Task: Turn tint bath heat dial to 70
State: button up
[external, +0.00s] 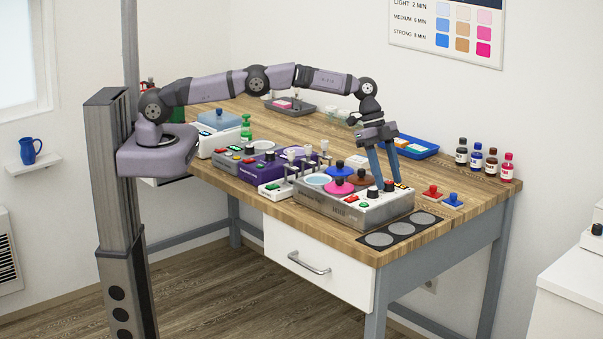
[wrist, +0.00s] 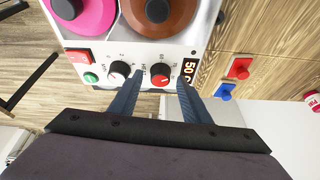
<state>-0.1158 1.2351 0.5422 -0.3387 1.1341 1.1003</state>
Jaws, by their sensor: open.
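The tint bath (external: 355,211) is a grey and white box on the table's near right part, with round colored lids. In the wrist view, its panel has a black dial with a red face (wrist: 160,74), beside a small display (wrist: 190,68) that reads 50, turned sideways. Whether the fingertips are down at dial height is hard to tell. The dial labels are too small to read surely.
A pink lid (wrist: 85,14) and a brown lid (wrist: 158,12) with black knobs stand close by. A red switch (wrist: 78,56) and green button (wrist: 91,77) lie left of the dials. Red (external: 432,191) and blue (external: 453,200) small pieces lie on the table right of the bath.

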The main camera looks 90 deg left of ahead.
jog(key=b+v, duration=0.2)
jog(key=v, duration=0.5)
jog(key=shift+b, duration=0.35)
jog(key=shift+s, duration=0.1)
jog(key=s+f+n+g+y, duration=0.1)
jog(key=s+f+n, duration=0.1)
jog(key=s, duration=1.2)
jog(key=s+d+f+n+g+y, duration=0.1)
jog(key=s+n, duration=0.3)
jog(key=s, duration=1)
jog(key=s+d+f+n+g+y, duration=0.1)
jog(key=s+n, duration=0.3)
jog(key=s, duration=1)
jog(key=shift+f, duration=0.8)
